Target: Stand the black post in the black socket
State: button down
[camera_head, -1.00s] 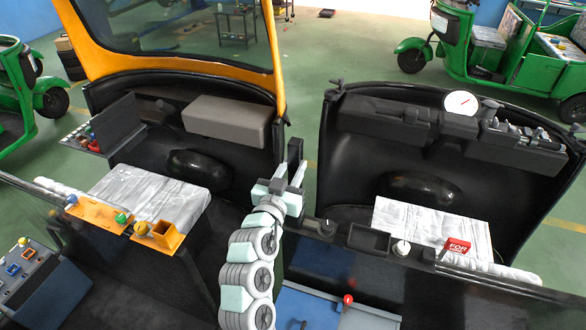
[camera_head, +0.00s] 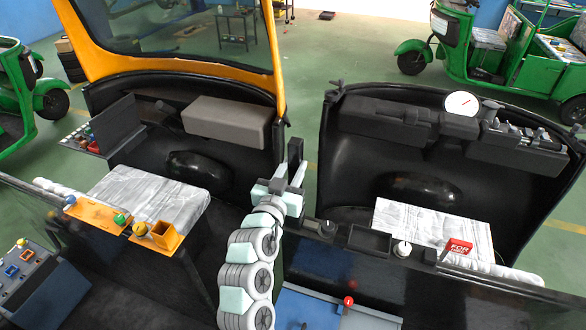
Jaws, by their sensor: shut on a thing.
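My gripper (camera_head: 291,182) is at the middle of the view, at the top of my arm, above the dark ledge between the two black cabs. It is shut on the black post (camera_head: 295,150), which sticks up about upright above the fingers. The lower end of the post is hidden by the gripper. A small black square piece (camera_head: 325,228) with a dark round centre sits on the ledge just right of my gripper. It may be the black socket, but I cannot tell for sure. The post is apart from it.
A black tray (camera_head: 369,241) and a white knob (camera_head: 402,249) are further right on the ledge. A red-topped lever (camera_head: 348,301) stands in front.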

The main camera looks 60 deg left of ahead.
jog(key=shift+f+b, duration=0.55)
jog(key=shift+b, duration=0.2)
dwell(0.5)
jog(key=shift+f+b, duration=0.55)
jog(key=shift+b, duration=0.05)
jog(key=shift+f, duration=0.15)
jog(key=shift+f+b, duration=0.65)
jog(key=shift+b, duration=0.05)
jog(key=shift+f+b, duration=0.35)
dwell(0.4)
jog(key=shift+f+b, duration=0.65)
jog(key=shift+f, duration=0.1)
jog(key=shift+f, duration=0.25)
jog(key=shift+f+b, duration=0.4)
jog(key=shift+b, duration=0.25)
